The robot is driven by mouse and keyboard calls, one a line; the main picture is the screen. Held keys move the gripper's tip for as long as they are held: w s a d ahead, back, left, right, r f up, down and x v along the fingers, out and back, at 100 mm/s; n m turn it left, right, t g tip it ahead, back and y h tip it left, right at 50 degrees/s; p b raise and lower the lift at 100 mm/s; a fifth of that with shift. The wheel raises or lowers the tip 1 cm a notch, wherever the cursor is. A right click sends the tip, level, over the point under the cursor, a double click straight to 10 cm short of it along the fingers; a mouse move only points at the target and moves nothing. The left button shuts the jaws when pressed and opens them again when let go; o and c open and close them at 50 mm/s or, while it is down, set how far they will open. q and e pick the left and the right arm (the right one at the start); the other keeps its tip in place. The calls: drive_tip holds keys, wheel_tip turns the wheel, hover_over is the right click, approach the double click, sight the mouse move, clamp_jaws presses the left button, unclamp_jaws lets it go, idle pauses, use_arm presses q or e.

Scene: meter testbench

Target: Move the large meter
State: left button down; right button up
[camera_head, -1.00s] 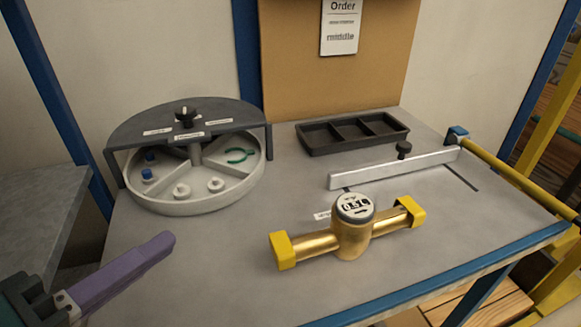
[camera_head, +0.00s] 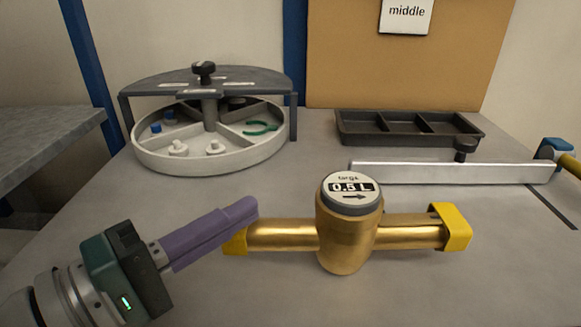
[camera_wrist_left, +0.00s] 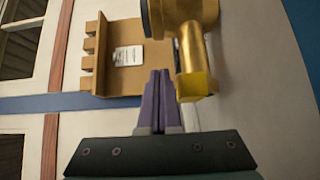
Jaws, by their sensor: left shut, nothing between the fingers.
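The large meter is a brass body (camera_head: 345,238) with a round display reading 0.5 L and yellow caps on both pipe ends. It stands on the grey table in the head view, and part of it shows at the top of the left wrist view (camera_wrist_left: 190,45). My left gripper (camera_head: 250,207) is shut and empty, its purple fingers in front of the meter's left yellow cap (camera_head: 236,243) and hiding part of it. In the left wrist view the fingers (camera_wrist_left: 158,78) are together beside a yellow cap (camera_wrist_left: 197,86). I cannot tell whether they touch it. My right gripper is not in view.
A round divided tray (camera_head: 150,162) with small parts stands at the back left under a dark half-cover (camera_head: 165,84). A black three-part tray (camera_head: 410,127) is at the back right. A silver bar (camera_head: 440,173) with a black knob lies behind the meter.

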sight(317, 194)
use_arm(q)
drive_tip(key=d, duration=0.2)
drive_tip(key=w+d, duration=0.1)
drive_tip(key=d, duration=0.1)
drive_tip(key=shift+w, duration=0.15)
drive_tip(key=shift+d, duration=0.65)
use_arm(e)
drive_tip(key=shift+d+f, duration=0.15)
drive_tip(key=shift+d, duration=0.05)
use_arm(q)
drive_tip(key=shift+d, duration=0.1)
